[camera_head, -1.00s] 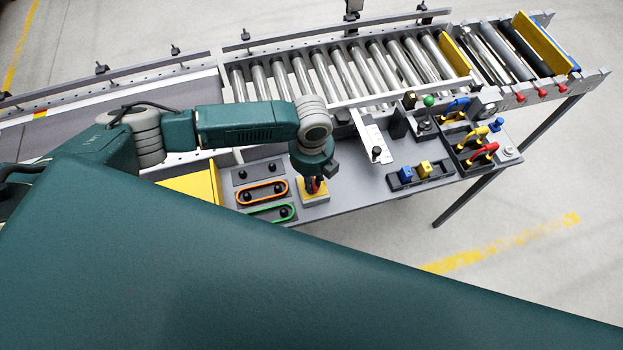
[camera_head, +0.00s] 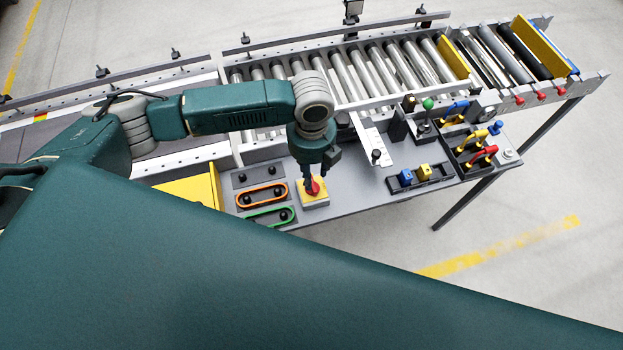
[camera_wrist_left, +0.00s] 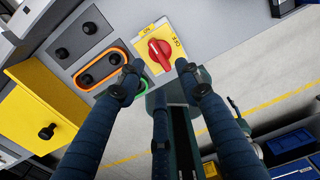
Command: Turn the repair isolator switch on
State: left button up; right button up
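The repair isolator switch is a red rotary knob (camera_head: 314,189) on a yellow plate (camera_head: 315,202), on the grey panel beside the conveyor. In the left wrist view the red knob (camera_wrist_left: 160,52) and yellow plate (camera_wrist_left: 150,38) are clear, with ON printed at the plate's top and OFF at its right. The knob's grip slants there; I cannot tell which label it points to. My left gripper (camera_head: 315,184) is just above the knob. In the wrist view its fingers (camera_wrist_left: 158,70) are spread apart with nothing between them, short of the knob. My right gripper is not in view.
Orange (camera_head: 262,194) and green (camera_head: 268,215) rings around black knobs lie left of the switch. A yellow box (camera_head: 190,188) is further left. Blue and yellow blocks (camera_head: 424,172) and coloured padlocks (camera_head: 480,155) are to the right. Rollers (camera_head: 350,75) run behind.

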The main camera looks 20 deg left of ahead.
pick_arm(q)
notch_tip(320, 180, up, 5)
jog(key=shift+r, duration=0.15)
dwell(0.6)
